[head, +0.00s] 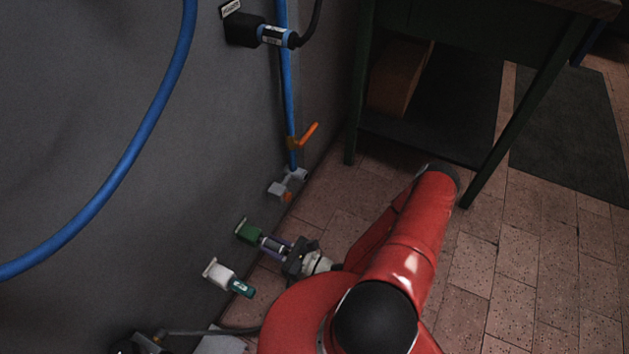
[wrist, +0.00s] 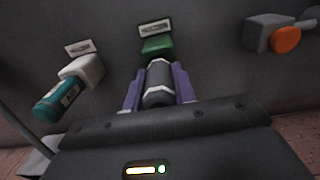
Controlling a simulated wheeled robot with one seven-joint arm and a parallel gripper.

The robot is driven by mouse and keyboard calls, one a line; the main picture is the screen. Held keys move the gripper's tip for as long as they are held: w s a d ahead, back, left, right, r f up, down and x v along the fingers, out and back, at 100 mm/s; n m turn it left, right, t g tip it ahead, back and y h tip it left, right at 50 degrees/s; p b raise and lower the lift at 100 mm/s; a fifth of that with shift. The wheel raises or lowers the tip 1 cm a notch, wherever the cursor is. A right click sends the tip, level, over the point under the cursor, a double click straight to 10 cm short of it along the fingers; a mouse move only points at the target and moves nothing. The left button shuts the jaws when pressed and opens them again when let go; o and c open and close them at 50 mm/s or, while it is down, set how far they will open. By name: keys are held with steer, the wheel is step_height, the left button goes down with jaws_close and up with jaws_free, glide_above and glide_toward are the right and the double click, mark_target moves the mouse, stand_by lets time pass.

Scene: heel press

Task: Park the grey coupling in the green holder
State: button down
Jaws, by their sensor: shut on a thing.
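The grey coupling (wrist: 158,78), a dark cylinder with pale bands, is between the purple fingers of my gripper (wrist: 158,88). My gripper (head: 277,246) is shut on it near the wall. The green holder (wrist: 157,46) is on the wall under a small white label, straight beyond the coupling. In the head view the green holder (head: 249,233) is in line with the coupling (head: 268,243). The coupling's far end meets the holder's front in both views. I cannot tell how deep it sits inside.
A white holder (head: 219,274) with a teal coupling (head: 241,288) is beside the green one. A grey fitting with an orange knob (wrist: 286,39) is to the right. A blue hose (head: 130,145), a blue pipe with an orange lever (head: 304,135) and a black holder (head: 241,30) are on the wall.

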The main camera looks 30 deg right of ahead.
mark_target(285, 252)
steer(key=shift+w+a, duration=0.45)
steer(key=shift+w, duration=0.1)
steer(key=c, duration=1.1)
jaws_free()
steer(key=shift+o, duration=0.2)
steer(key=v, duration=0.7)
steer(key=shift+s+d+b, duration=0.25)
steer(key=shift+s+b, duration=0.1)
